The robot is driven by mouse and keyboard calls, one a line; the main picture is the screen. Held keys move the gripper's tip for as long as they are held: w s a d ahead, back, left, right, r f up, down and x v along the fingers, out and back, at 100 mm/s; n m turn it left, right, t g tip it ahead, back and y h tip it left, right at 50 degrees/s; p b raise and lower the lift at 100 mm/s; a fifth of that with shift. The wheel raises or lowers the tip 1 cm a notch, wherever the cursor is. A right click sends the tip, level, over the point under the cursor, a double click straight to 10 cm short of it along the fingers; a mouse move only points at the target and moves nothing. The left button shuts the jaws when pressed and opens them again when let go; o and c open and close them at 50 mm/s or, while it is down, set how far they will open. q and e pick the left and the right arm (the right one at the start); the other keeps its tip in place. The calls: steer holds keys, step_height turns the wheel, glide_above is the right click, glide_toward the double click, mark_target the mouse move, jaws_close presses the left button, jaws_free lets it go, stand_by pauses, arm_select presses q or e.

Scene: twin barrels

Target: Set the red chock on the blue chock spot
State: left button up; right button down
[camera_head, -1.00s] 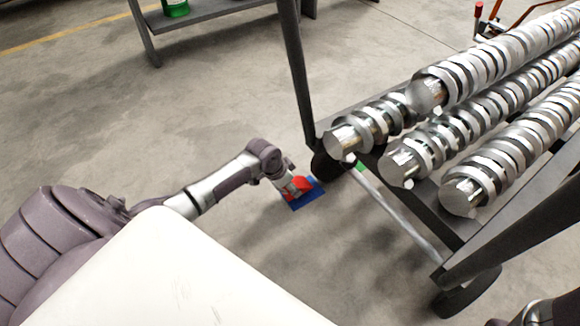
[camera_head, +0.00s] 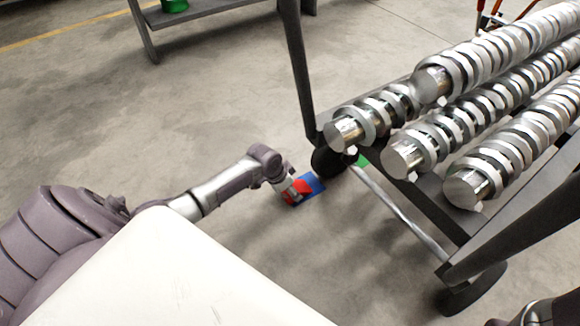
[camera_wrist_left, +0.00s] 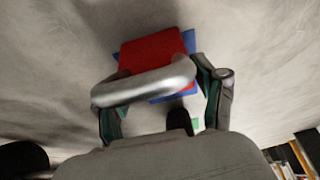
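The red chock (camera_head: 299,188) is at the end of my left arm in the head view, over the lower left part of the blue chock spot (camera_head: 315,182). In the left wrist view the red chock (camera_wrist_left: 155,50) covers much of the blue spot (camera_wrist_left: 189,42), which shows along its right and near sides. A silver bar (camera_wrist_left: 145,85) lies across the chock's near side, between the fingers of my left gripper (camera_wrist_left: 158,92). The fingers meet the bar's ends. Whether the chock touches the floor is hard to tell. My right gripper is not seen.
A dark wheeled rack (camera_head: 440,225) carrying heavy ridged metal shafts (camera_head: 400,157) stands close on the right. Its wheel (camera_head: 326,162) and a green mark (camera_head: 361,160) are just beyond the spot. A bench (camera_head: 205,12) stands at the back. Floor left of the spot is clear.

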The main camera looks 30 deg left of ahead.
arm_select(q)
steer(key=shift+o, duration=1.1)
steer(key=v, duration=1.2)
